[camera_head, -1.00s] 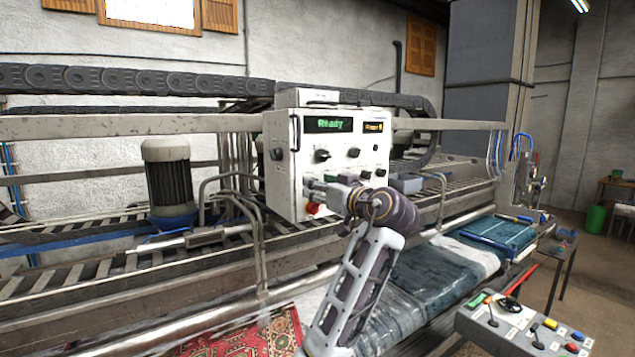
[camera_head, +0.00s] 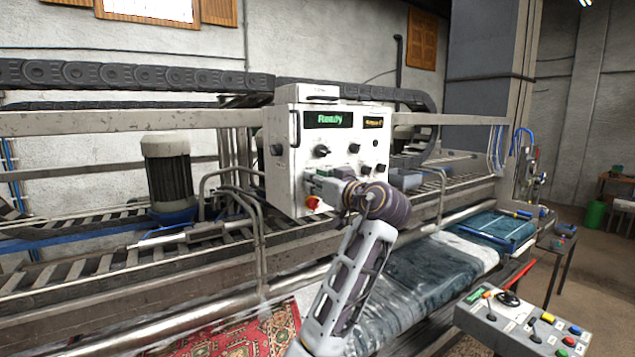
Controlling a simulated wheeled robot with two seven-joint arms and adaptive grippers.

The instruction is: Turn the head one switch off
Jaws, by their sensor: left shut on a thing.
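A white control box (camera_head: 285,185) hangs on the machine's rail. Its green display (camera_head: 329,119) reads "Ready", and a smaller amber display (camera_head: 373,122) is beside it, its text too small to read surely. Several dark knobs sit below, including a large one (camera_head: 321,151) and a smaller one (camera_head: 354,148). My left gripper (camera_head: 312,180) is at the lower left of the panel face, shut on a small switch that its fingers hide. I cannot read the switch's label or position. A red button (camera_head: 313,203) shows just below the fingers. My right gripper is not in view.
A grey console (camera_head: 520,325) with a joystick and coloured buttons is at the lower right. Wet blue cloth (camera_head: 440,265) lies on the machine bed. A patterned rug (camera_head: 250,335) is at the bottom, and a motor (camera_head: 168,165) stands left of the box.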

